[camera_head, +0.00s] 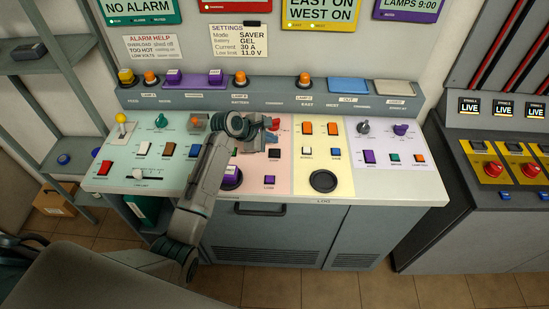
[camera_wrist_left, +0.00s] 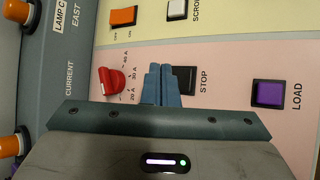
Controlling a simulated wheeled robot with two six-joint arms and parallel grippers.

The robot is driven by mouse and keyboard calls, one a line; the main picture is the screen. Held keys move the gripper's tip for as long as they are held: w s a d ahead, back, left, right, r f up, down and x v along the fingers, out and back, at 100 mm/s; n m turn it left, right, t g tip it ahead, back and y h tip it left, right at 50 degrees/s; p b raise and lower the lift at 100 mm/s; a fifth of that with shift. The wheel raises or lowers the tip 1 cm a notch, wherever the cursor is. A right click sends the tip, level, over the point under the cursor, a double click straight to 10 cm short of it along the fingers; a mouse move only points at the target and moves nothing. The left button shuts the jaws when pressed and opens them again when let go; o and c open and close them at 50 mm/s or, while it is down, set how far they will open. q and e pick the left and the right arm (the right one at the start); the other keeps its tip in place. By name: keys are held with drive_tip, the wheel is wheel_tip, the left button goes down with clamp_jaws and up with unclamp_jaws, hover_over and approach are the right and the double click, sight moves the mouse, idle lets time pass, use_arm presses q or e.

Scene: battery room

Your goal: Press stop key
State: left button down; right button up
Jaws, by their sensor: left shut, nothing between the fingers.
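The stop key (camera_wrist_left: 187,80) is a black square key labelled STOP on the pink panel. In the wrist view it shows just right of my fingertips, its left edge partly covered by them. In the head view a dark key (camera_head: 274,154) sits just below my left gripper (camera_head: 271,139). My left gripper's blue fingers (camera_wrist_left: 160,84) are shut together with nothing between them, over the pink panel between the red knob and the stop key. I cannot tell whether they touch the panel. My right gripper is not in view.
The red current knob (camera_wrist_left: 112,81) is close on the left of my fingers in the wrist view. A purple load key (camera_wrist_left: 269,94) lies to the right of the stop key. Orange (camera_wrist_left: 123,16) and white (camera_wrist_left: 175,9) keys sit on the neighbouring yellow panel.

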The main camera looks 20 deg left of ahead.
sight(271, 153)
use_arm(q)
drive_tip(key=shift+f, duration=1.45)
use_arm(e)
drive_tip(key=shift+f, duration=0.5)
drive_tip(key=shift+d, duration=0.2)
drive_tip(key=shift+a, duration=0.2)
use_arm(q)
drive_tip(key=shift+f+p, duration=0.15)
drive_tip(key=shift+p, duration=0.15)
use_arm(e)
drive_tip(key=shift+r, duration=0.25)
use_arm(q)
drive_tip(key=shift+f, duration=0.25)
